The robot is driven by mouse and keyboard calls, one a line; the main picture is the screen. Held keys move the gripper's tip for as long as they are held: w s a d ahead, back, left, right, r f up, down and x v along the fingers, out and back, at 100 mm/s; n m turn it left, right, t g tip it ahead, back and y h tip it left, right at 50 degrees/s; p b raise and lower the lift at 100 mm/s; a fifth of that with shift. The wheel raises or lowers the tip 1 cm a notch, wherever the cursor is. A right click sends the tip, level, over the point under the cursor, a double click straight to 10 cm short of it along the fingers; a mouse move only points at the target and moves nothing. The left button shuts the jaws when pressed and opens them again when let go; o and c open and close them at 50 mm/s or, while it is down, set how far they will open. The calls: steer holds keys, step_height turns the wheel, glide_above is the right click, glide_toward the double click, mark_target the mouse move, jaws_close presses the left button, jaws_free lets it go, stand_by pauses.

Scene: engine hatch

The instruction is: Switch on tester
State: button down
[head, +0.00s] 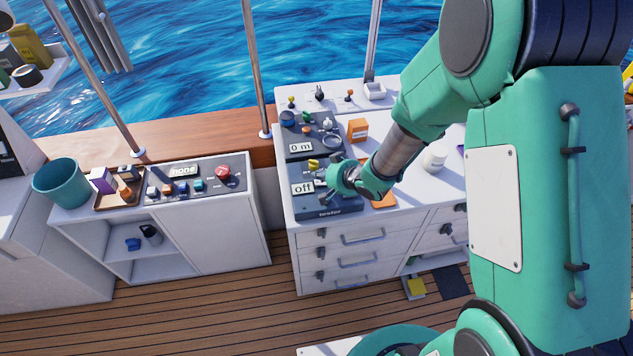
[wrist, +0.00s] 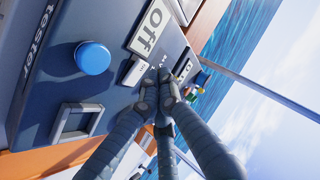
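The tester (head: 322,208) is a dark blue panel at the front of the white cabinet top, and its display (head: 302,188) reads "off". In the wrist view the tester (wrist: 105,98) fills the left side, with the "off" display (wrist: 151,27), a round blue button (wrist: 92,58), a small pale switch (wrist: 134,71) and a grey square frame (wrist: 78,122). My gripper (wrist: 160,92) has its fingertips together, with nothing seen between them, close beside the pale switch. I cannot tell whether they touch the panel. In the head view my gripper (head: 336,184) is over the tester's right part, hiding some of it.
Behind the tester is another panel (head: 302,148) reading "0 m". An orange box (head: 357,130) and a white round container (head: 434,158) stand to the right. A left-hand cabinet carries a panel with a red button (head: 223,171), a tray and a teal bucket (head: 60,184).

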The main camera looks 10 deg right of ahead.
mark_target(322, 183)
steer(key=shift+a+f, duration=0.1)
steer(key=shift+f, duration=0.6)
stand_by(1.4)
steer(key=shift+r, duration=0.2)
steer(key=shift+r+p, duration=0.55)
steer(key=shift+p, duration=0.2)
stand_by(0.4)
steer(key=r+p, duration=0.2)
steer(key=d+r+p, duration=0.1)
steer(key=r+p, duration=0.2)
stand_by(0.4)
stand_by(0.5)
